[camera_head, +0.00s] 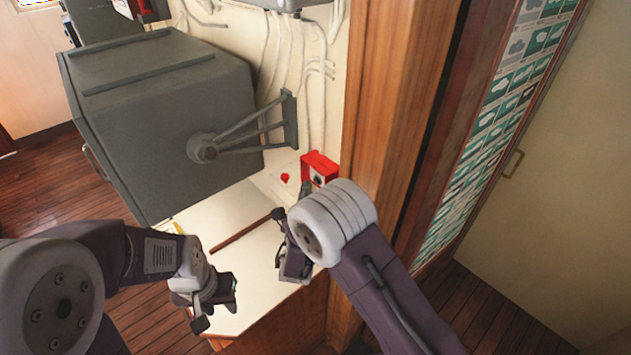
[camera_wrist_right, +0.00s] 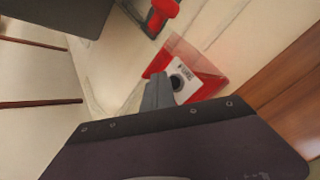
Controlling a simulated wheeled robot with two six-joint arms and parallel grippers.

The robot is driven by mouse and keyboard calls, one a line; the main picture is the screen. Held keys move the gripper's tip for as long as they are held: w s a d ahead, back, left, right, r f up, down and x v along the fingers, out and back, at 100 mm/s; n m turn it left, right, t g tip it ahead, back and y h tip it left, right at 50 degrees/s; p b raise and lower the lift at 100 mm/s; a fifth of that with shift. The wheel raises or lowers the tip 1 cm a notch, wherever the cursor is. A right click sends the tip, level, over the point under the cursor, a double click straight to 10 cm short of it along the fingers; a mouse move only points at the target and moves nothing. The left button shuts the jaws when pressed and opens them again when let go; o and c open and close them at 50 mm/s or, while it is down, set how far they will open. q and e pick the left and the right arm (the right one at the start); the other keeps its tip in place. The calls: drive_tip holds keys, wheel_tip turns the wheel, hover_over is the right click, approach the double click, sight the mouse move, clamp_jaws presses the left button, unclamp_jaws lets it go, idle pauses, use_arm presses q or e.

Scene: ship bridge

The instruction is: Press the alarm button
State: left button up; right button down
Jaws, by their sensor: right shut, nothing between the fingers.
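The alarm box (camera_head: 320,167) is a small red box on the cream wall by the wooden post. In the right wrist view the red box (camera_wrist_right: 205,80) has a white plate with a dark round button (camera_wrist_right: 177,83) on its face. My right gripper (camera_head: 306,187) is shut and empty just below the box. Its fingers (camera_wrist_right: 157,93) appear close to the left edge of the white plate; I cannot tell whether they touch it. My left gripper (camera_head: 216,298) is low over the cream desk's front edge, away from the box; its finger opening is unclear.
A red knob (camera_head: 285,178) sits left of the box, also in the wrist view (camera_wrist_right: 163,12). A big grey console (camera_head: 165,110) on a bracket (camera_head: 265,122) hangs to the left. A wooden post (camera_head: 385,110) stands close on the right. A brown rod (camera_head: 240,235) crosses the desk (camera_head: 262,265).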

drive_tip(key=shift+d, duration=0.1)
drive_tip(key=shift+w+d, duration=0.25)
drive_tip(key=shift+w+d+b, duration=0.2)
drive_tip(key=shift+d+b, duration=0.15)
drive_tip(key=shift+b, duration=0.05)
idle(0.8)
idle(0.4)
drive_tip(key=shift+s+a, duration=0.45)
drive_tip(key=shift+a, duration=0.2)
drive_tip(key=s+a, duration=0.1)
drive_tip(key=a, duration=0.1)
drive_tip(key=s+a, duration=0.2)
